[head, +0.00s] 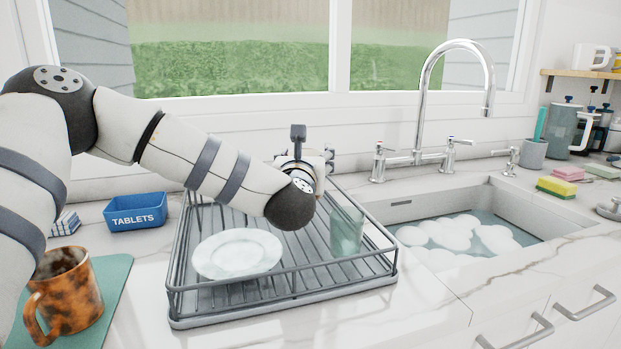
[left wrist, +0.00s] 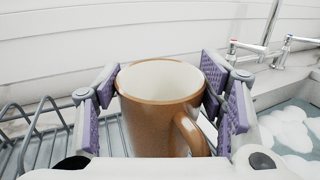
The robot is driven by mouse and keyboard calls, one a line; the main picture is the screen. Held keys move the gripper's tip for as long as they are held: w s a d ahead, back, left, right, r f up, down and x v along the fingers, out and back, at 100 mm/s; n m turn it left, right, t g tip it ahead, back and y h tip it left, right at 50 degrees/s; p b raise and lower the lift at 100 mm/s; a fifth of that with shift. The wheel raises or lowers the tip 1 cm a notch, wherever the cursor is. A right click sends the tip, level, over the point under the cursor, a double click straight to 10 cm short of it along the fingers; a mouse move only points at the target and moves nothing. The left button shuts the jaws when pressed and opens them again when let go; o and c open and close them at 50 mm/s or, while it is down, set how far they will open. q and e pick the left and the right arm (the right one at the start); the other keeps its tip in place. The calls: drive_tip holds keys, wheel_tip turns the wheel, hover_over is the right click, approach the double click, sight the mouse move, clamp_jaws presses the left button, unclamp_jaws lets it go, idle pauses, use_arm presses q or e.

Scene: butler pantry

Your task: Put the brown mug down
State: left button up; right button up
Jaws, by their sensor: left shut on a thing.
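In the left wrist view the brown mug (left wrist: 158,118), with a cream inside and its handle toward the camera, is upright between the purple-padded fingers of my left gripper (left wrist: 163,95). The gripper is shut on it. In the head view my left gripper (head: 298,150) is at the back of the grey dish rack (head: 180,290), largely hidden behind my wrist, and the mug is mostly or wholly hidden. I cannot tell whether the mug's base touches the rack. My right gripper is not in view.
A white plate (head: 238,254) and a clear glass (head: 346,232) are in the rack. A mottled brown mug (head: 65,295) stands on a teal mat (head: 112,278) at left, near a blue TABLETS box (head: 135,212). The foamy sink (head: 510,205) and tall tap (head: 424,95) are at right.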

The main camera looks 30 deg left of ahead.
use_arm(q)
drive_tip(key=shift+w+f, duration=0.2)
drive_tip(key=shift+f, duration=0.7)
drive_tip(key=shift+w+f, duration=0.2)
drive_tip(key=shift+f, duration=0.65)
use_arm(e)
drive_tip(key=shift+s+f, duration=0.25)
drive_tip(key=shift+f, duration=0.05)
use_arm(q)
drive_tip(key=shift+f, duration=0.2)
drive_tip(key=o, duration=1.6)
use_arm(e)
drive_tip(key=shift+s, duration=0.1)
use_arm(q)
drive_tip(key=shift+r, duration=0.1)
drive_tip(key=v, duration=0.7)
drive_tip(key=shift+s+d, duration=0.1)
drive_tip(key=shift+s, duration=0.15)
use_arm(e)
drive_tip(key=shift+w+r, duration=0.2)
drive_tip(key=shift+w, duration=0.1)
